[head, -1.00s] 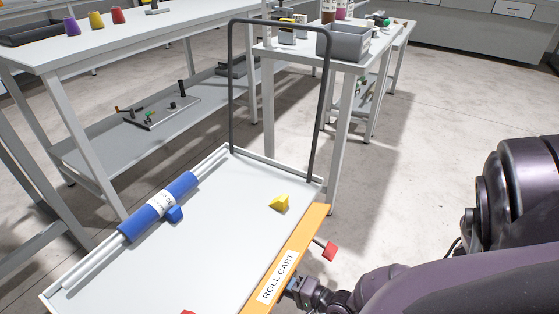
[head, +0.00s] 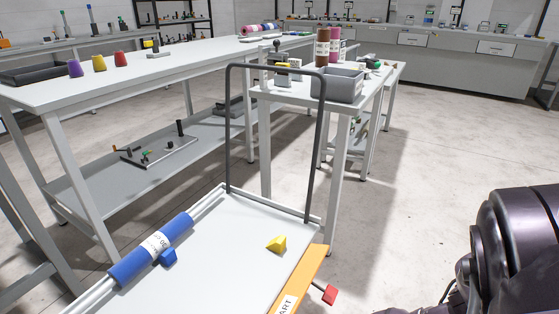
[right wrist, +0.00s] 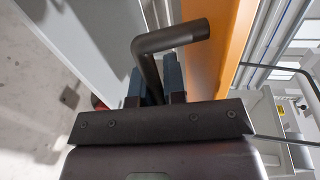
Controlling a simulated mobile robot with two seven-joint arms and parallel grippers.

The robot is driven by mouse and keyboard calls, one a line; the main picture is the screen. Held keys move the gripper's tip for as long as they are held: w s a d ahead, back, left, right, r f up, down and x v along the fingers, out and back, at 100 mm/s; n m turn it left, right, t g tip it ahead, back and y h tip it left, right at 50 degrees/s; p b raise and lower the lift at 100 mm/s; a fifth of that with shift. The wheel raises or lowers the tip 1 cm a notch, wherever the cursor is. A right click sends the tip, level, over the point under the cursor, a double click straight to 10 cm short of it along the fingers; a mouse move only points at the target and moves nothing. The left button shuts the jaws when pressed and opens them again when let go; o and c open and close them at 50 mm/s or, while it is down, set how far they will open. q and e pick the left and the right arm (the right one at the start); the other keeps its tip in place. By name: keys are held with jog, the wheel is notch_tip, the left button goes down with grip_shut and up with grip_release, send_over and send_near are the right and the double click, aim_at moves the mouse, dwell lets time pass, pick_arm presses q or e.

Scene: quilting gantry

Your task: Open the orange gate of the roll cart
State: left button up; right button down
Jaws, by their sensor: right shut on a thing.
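The roll cart (head: 225,262) stands in the lower middle of the head view, with a white deck and a dark hoop handle (head: 320,140) at its far end. The orange gate (head: 306,275) runs along the cart's right edge, its near part cut off by the frame. A red knob (head: 329,294) sticks out from its outer side. In the right wrist view, the orange gate (right wrist: 215,50) stands beside a dark bent handle (right wrist: 172,37). My right gripper (right wrist: 153,75) is shut on this handle, one finger on each side. My left gripper is in neither view.
A blue roll (head: 150,251) on rails lies along the cart's left side, with a blue block (head: 168,257) against it. A yellow wedge (head: 276,243) lies on the deck. White tables (head: 120,78) stand left and behind.

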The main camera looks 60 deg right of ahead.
jog(key=shift+w, duration=0.15)
jog(key=shift+w+a+f+t, duration=0.1)
jog(key=shift+w+f+t, duration=0.2)
jog(key=shift+t, duration=0.65)
jog(key=shift+w+d+f+t, duration=0.15)
jog(key=shift+w+t, duration=0.1)
jog(key=shift+t, duration=0.75)
jog(key=shift+w+a+f+t, duration=0.15)
jog(key=shift+w+f+t, duration=0.15)
jog(key=shift+t, duration=0.65)
jog(key=shift+w+t+y, duration=0.25)
jog(key=shift+t+y, duration=0.05)
jog(key=shift+t, duration=0.3)
jog(key=c, duration=1.5)
grip_release()
jog(key=shift+s+f, duration=0.1)
jog(key=shift+s, duration=0.15)
jog(key=s, duration=0.9)
jog(key=s+d+f, duration=0.1)
jog(key=s, duration=0.4)
jog(key=shift+s+d, duration=0.1)
jog(key=shift+s, duration=0.1)
